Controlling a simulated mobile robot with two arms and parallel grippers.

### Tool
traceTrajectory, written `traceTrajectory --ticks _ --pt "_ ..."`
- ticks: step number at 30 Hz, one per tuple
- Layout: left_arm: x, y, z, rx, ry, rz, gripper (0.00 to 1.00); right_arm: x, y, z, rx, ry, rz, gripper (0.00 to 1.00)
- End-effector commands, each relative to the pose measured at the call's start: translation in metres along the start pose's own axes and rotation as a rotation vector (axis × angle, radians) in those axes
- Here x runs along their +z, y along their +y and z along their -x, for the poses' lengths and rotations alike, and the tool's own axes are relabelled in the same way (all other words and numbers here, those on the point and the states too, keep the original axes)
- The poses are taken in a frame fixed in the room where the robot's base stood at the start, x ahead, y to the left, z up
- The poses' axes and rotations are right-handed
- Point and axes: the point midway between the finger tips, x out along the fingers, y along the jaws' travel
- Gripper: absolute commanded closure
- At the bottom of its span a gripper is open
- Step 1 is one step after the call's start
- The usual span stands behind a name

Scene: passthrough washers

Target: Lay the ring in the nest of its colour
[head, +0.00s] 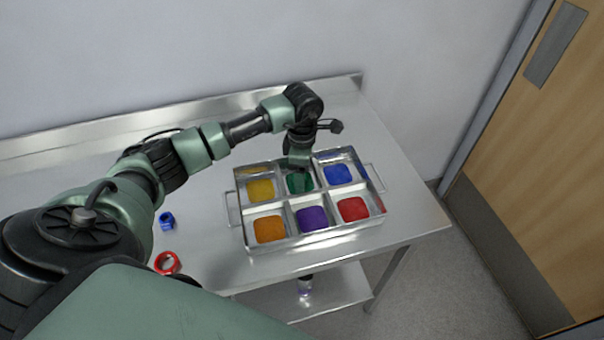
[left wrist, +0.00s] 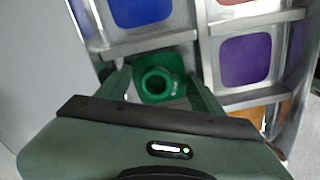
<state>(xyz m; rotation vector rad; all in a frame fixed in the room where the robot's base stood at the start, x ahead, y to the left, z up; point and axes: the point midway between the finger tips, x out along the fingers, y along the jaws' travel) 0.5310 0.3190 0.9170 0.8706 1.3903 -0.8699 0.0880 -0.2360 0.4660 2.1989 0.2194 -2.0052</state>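A stainless tray (head: 244,212) has compartments with coloured nests: yellow, green (head: 300,182), blue, orange, purple and red. My left gripper (head: 298,162) points down into the green compartment at the back middle. In the left wrist view a green ring (left wrist: 157,84) with a round raised collar sits between the two fingers of my left gripper (left wrist: 160,80), over the green nest (left wrist: 160,60). The fingers stand apart, close beside the ring. I cannot tell whether they press on it or whether the ring rests on the nest. My right gripper is not in view.
A blue ring (head: 167,221) and a red ring (head: 167,263) lie on the steel table (head: 205,250) left of the tray. Metal dividers (left wrist: 150,42) surround the green compartment. A wall stands behind the table, and a wooden door (head: 545,150) is at the right.

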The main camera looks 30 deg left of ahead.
Motion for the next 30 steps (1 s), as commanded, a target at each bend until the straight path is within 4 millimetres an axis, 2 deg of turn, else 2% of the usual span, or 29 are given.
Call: traceTrajectory --ticks 6,8,21,25,30 --pt "0.0 0.0 0.006 0.0 0.0 0.0 0.33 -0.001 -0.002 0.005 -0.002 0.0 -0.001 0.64" --pt "0.001 0.001 0.011 0.003 -0.002 0.0 0.33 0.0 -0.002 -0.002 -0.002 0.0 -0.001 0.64" --pt "0.0 0.001 0.1 0.003 -0.001 -0.001 0.33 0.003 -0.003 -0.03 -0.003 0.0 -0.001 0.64" --pt "0.001 0.001 0.116 0.002 -0.001 0.0 0.33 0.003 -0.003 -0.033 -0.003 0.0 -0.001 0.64" --pt "0.0 0.0 0.123 0.0 0.0 0.0 0.33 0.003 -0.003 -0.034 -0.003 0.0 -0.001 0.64"
